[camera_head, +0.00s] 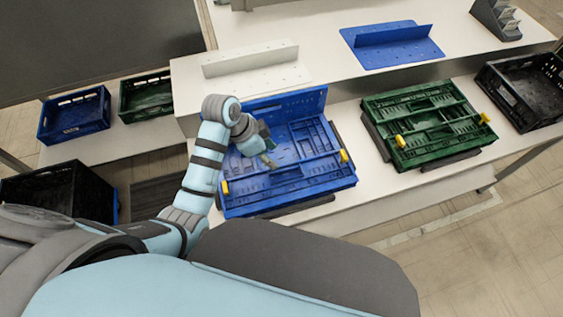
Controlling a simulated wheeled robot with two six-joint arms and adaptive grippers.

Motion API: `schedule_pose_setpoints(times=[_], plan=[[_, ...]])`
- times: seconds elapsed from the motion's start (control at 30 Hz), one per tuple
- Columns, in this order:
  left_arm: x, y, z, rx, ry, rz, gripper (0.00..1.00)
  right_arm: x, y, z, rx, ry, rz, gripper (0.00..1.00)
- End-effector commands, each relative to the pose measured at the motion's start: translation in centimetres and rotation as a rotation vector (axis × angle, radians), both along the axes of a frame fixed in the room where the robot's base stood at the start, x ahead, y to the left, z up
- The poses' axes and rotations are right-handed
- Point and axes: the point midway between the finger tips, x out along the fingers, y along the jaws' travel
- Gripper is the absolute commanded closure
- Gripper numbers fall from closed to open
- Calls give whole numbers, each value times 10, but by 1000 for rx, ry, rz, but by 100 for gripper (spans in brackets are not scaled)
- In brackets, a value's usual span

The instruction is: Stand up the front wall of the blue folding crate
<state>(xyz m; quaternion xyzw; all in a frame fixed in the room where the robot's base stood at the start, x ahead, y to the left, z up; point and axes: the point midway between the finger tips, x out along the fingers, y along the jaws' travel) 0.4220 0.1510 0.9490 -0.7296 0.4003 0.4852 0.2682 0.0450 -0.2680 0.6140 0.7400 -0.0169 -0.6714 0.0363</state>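The blue folding crate (338,184) sits on the white table in the middle of the view. Its back wall (300,103) stands up, while the front wall (290,187) and the side walls look folded down flat. Yellow latches show at its left and right sides. My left arm reaches in from the lower left, and my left gripper (268,161) points down over the left half of the crate's folded walls. The fingertips are small, so I cannot tell whether they touch the crate or are apart. My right gripper is not in view.
A flat green folding crate (428,121) lies to the right, with a black crate (527,88) beyond it. Blue (390,46) and white (254,67) L-shaped panels lie on the raised shelf behind. Blue, green and black crates stand at the left.

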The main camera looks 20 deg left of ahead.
Motion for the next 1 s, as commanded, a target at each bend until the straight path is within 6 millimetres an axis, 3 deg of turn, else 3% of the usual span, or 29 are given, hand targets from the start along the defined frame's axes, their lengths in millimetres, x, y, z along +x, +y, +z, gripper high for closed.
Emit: schedule_pose_setpoints(times=[0.1,0.3,0.47,0.67,0.7,0.93,1.0], plan=[[7,-12,-38,-2,5,1,62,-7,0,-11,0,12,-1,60],[16,-25,-73,0,1,0,62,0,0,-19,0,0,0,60],[19,-29,-82,1,0,-2,62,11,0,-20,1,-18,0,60],[19,-29,-82,1,0,-1,62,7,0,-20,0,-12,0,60],[19,-29,-82,1,0,-1,63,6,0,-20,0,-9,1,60],[19,-29,-82,1,0,-1,100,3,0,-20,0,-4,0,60],[19,-29,-82,1,0,-1,100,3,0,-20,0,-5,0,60]])
